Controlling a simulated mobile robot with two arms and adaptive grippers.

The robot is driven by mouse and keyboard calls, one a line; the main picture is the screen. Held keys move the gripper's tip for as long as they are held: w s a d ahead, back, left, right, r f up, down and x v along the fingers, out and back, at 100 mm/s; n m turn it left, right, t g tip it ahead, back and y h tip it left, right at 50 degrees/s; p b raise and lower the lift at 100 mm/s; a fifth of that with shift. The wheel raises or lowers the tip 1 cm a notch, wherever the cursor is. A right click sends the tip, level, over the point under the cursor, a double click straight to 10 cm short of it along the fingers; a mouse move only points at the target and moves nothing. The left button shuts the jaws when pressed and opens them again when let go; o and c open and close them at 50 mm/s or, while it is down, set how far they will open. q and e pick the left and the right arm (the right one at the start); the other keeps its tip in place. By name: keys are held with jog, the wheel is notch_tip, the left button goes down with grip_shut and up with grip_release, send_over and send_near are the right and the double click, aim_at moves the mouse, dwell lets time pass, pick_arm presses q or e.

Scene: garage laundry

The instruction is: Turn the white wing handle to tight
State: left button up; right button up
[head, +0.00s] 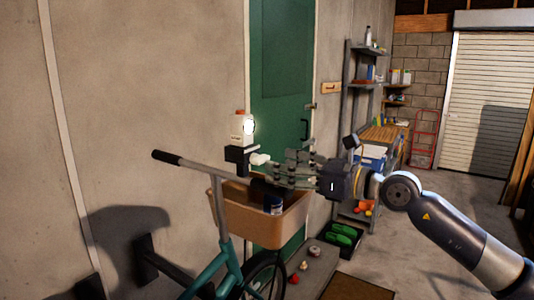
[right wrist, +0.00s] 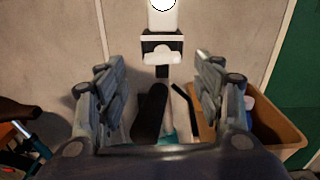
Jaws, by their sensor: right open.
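The white wing handle (head: 260,158) sticks out to the right of a black block (head: 238,155) below a white lamp-like unit (head: 242,127). In the right wrist view the wing handle (right wrist: 163,57) lies level across the front of the black block, ahead of the fingertips and between their lines. My right gripper (head: 278,169) is open and empty, pointing at the handle; in its own wrist view both fingers (right wrist: 160,76) are spread apart. A gap shows between fingers and handle in the wrist view. My left gripper is not in view.
A teal bicycle with a grey handlebar (head: 195,165) and a tan basket (head: 290,228) stands directly below my right gripper. A green door (head: 282,75) and grey shelves (head: 348,90) are behind. Open floor (head: 425,235) lies to the right.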

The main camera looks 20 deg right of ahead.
aim_at(265, 160)
jog(key=p+x, duration=0.2)
jog(key=x, duration=0.2)
jog(key=shift+w+a+r, duration=0.1)
jog(key=shift+w+r, duration=0.05)
jog(key=shift+w, duration=0.25)
jog(key=shift+w+a, duration=0.3)
jog(key=shift+c, duration=0.6)
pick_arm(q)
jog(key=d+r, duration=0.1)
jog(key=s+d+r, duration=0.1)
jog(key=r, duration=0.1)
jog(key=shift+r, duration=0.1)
pick_arm(e)
jog(key=c, duration=0.9)
